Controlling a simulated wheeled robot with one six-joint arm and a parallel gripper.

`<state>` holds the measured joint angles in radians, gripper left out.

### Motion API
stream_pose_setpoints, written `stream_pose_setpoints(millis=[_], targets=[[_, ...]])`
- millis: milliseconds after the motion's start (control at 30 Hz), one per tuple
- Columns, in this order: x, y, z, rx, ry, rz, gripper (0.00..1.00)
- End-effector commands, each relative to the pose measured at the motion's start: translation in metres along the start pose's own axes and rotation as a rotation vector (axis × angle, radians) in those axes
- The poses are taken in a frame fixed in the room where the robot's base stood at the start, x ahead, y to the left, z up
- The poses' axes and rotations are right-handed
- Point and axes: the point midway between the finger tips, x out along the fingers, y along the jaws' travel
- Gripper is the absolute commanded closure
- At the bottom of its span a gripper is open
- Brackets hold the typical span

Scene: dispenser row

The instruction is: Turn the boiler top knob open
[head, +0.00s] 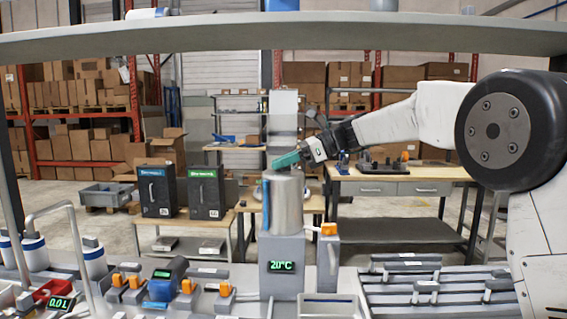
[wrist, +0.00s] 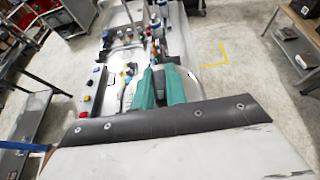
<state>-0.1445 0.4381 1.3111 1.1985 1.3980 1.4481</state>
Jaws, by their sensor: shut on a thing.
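The boiler (head: 288,205) is a shiny metal cylinder on a grey base with a green "20°C" display (head: 281,267), near the middle of the head view. My gripper (head: 285,160) reaches in from the right, its teal fingers angled down at the boiler's top. In the wrist view the two teal fingers (wrist: 160,88) are close together with a narrow gap, over the boiler's top. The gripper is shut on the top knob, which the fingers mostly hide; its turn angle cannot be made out.
Several orange-handled valves (head: 187,286) and a curved pipe (head: 78,235) are at the lower left. A slatted grey rack (head: 435,292) is at the right. A long shelf (head: 200,36) crosses above.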

Motion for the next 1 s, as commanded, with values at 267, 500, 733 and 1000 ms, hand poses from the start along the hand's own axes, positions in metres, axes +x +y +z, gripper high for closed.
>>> stream_pose_setpoints(millis=[267,500,733,1000], targets=[[0.0006,-0.0017,-0.0009,-0.072,0.000,0.175,1.00],[0.0007,-0.0016,-0.0010,-0.143,0.000,0.344,1.00],[0.0009,-0.0009,-0.0005,-0.195,0.000,0.468,1.00],[0.0005,-0.0001,0.0003,-0.226,0.000,0.541,1.00]])
